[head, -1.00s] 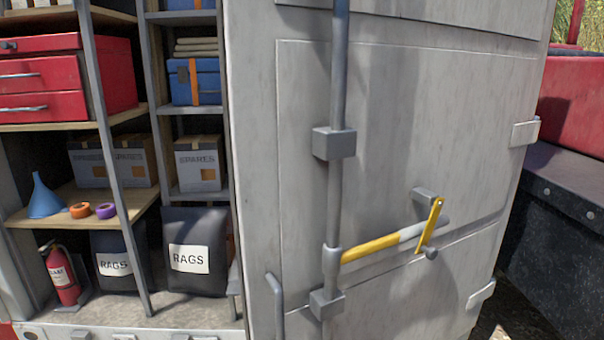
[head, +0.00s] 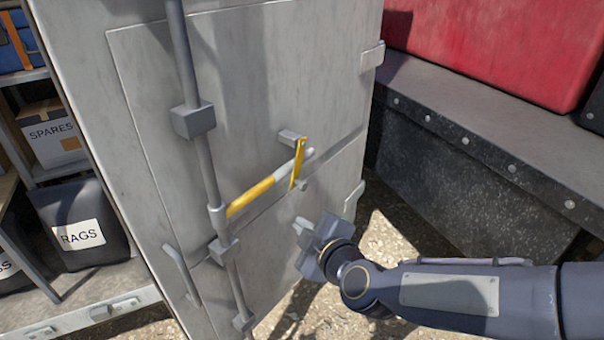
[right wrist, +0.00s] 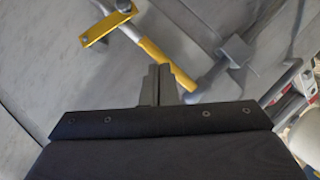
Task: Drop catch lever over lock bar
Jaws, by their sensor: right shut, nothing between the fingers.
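The lock bar (head: 252,195) is a yellow handle with a pale grey end, sloping up to the right from the vertical rod on the grey door. The catch lever (head: 298,165) is a short flat yellow plate near the bar's right end. It stands steeply and crosses in front of the bar in the head view; I cannot tell whether they touch. My right gripper (head: 302,226) is shut and empty, below and right of the lever. The right wrist view shows its fingers (right wrist: 160,85) apart from the lever (right wrist: 107,28) and bar (right wrist: 152,58). My left gripper is out of view.
The grey door (head: 160,120) carries a vertical rod (head: 195,150) with block brackets and a grab handle (head: 182,275). A dark ledge (head: 470,115) under a red body stands at right. Shelves with a rag bag (head: 80,225) are at left. Gravel lies below.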

